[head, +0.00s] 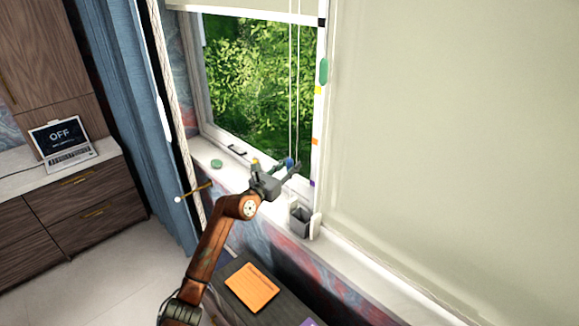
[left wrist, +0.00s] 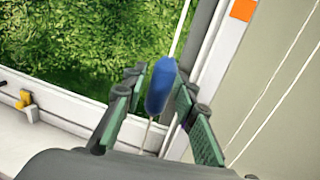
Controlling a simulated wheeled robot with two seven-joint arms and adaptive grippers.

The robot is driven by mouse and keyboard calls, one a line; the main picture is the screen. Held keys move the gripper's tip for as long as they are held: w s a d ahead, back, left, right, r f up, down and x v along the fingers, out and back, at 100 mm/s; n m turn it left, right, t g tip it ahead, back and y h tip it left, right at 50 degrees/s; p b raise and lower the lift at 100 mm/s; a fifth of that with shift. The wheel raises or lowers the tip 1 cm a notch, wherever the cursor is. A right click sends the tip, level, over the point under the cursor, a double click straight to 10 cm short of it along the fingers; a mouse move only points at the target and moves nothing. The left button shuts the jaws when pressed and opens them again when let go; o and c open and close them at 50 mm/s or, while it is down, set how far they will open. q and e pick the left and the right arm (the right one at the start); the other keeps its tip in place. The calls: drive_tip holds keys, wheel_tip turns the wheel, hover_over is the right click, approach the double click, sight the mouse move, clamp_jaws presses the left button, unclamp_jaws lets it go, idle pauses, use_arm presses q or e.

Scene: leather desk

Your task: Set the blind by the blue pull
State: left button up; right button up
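The blue pull (head: 289,162) hangs on a thin cord in front of the window, just above the sill. In the left wrist view the blue pull (left wrist: 160,86) lies between my left fingertips. My left gripper (head: 277,168) looks open, with a finger on either side of the pull; I cannot tell whether either finger touches it. The blind (head: 262,8) is rolled down only over the top of the window. Black, yellow, orange (head: 315,141) and purple (head: 312,183) marks run down the window frame. My right gripper is not in view.
A green pull (head: 323,72) hangs by the frame, near a large lowered blind (head: 450,130). A grey cup (head: 300,220) and a green disc (head: 216,163) stand on the sill. A rope (head: 178,110) and blue curtain (head: 125,90) hang left. An orange note (head: 252,287) lies below.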

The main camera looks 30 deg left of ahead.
use_arm(q)
clamp_jaws()
idle(0.4)
wheel_tip(320, 180, up, 28)
drive_tip(key=p, duration=2.1)
drive_tip(key=shift+f, duration=0.15)
drive_tip(key=shift+o, duration=1.5)
unclamp_jaws()
drive_tip(key=shift+f, duration=0.1)
